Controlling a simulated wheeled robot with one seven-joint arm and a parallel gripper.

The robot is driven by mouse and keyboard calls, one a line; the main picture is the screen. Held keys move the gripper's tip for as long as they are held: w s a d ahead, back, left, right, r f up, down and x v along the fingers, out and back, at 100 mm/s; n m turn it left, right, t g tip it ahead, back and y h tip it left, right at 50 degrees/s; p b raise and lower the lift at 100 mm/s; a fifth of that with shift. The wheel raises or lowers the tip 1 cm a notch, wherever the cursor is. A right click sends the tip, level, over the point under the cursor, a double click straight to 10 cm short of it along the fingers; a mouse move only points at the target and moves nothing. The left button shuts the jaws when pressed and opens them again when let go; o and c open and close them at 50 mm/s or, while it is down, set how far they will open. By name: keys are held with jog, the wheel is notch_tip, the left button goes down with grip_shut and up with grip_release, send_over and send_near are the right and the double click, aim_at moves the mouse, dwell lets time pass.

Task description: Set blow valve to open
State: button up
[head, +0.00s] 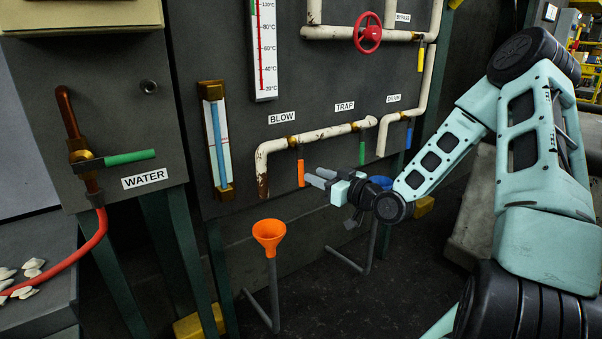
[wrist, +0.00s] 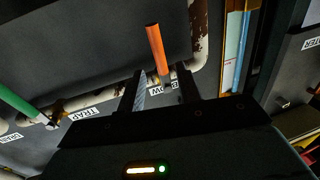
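The blow valve's orange handle (head: 301,173) hangs straight down from the white pipe below the BLOW label (head: 282,118). My gripper (head: 313,177) is just to the right of the handle's lower part, its fingers pointing at it. The fingers are apart, with nothing visibly held. In the wrist view the orange handle (wrist: 156,50) shows ahead of my gripper (wrist: 160,84), roughly in line with the gap between the fingers. I cannot tell whether a finger touches it.
The TRAP valve's green handle (head: 362,153) and the DRAIN valve's blue handle (head: 409,138) hang to the right. An orange funnel (head: 269,232) stands below. A glass gauge (head: 216,140) is to the left. The WATER valve's green handle (head: 130,158) lies sideways at far left.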

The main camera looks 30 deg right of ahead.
aim_at(303, 170)
jog(key=x, duration=0.6)
jog(key=shift+w+a+b, duration=0.1)
jog(key=shift+w+b, duration=0.2)
grip_shut()
